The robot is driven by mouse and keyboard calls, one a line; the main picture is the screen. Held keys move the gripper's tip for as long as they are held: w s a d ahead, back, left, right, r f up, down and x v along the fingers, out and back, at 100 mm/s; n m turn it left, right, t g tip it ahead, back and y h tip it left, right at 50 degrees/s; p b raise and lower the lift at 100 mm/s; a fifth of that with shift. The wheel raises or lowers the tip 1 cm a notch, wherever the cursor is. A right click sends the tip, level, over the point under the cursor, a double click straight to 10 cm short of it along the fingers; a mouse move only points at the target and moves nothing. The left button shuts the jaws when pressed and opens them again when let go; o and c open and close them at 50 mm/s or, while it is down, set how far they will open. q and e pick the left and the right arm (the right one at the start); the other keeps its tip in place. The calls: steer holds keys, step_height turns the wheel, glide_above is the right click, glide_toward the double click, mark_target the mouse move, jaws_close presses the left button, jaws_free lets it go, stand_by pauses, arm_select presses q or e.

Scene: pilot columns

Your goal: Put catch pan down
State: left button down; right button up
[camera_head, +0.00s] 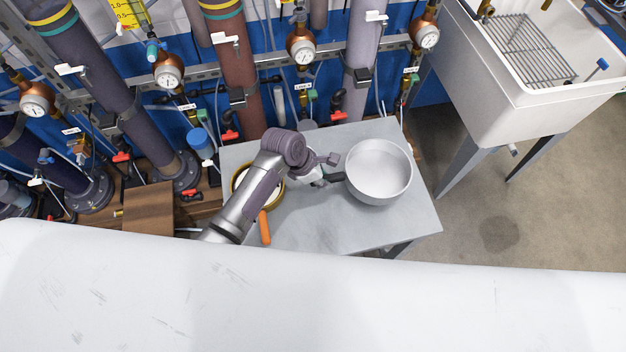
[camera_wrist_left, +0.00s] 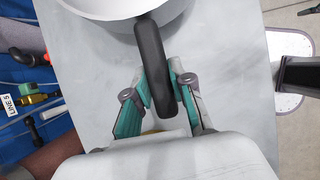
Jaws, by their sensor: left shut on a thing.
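The catch pan (camera_head: 378,170) is a round white pan with a dark handle (camera_head: 334,177), over the right part of a small grey table (camera_head: 290,229). My left gripper (camera_head: 327,178) is shut on the handle. In the left wrist view the black handle (camera_wrist_left: 152,62) runs between the two green-padded fingers (camera_wrist_left: 160,95), and part of the white pan (camera_wrist_left: 112,8) shows at the top. I cannot tell whether the pan's bottom touches the table. The pan looks empty and about level. My right gripper is not in view.
A yellow-rimmed round thing (camera_head: 273,192) and an orange handle (camera_head: 264,227) lie at the table's left, partly behind my arm. Columns with gauges (camera_head: 168,78) and valves stand behind. A white sink (camera_head: 545,95) stands to the right. The table's front right corner is bare.

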arm_select(q)
steer(key=w+a+f, duration=0.2)
steer(key=a, duration=0.1)
steer(key=shift+w+a+f, duration=0.1)
steer(key=shift+a+f, duration=0.15)
steer(key=shift+f, duration=2)
steer(key=c, duration=1)
jaws_free()
steer(key=p+v, duration=0.1)
steer(key=v, duration=1.1)
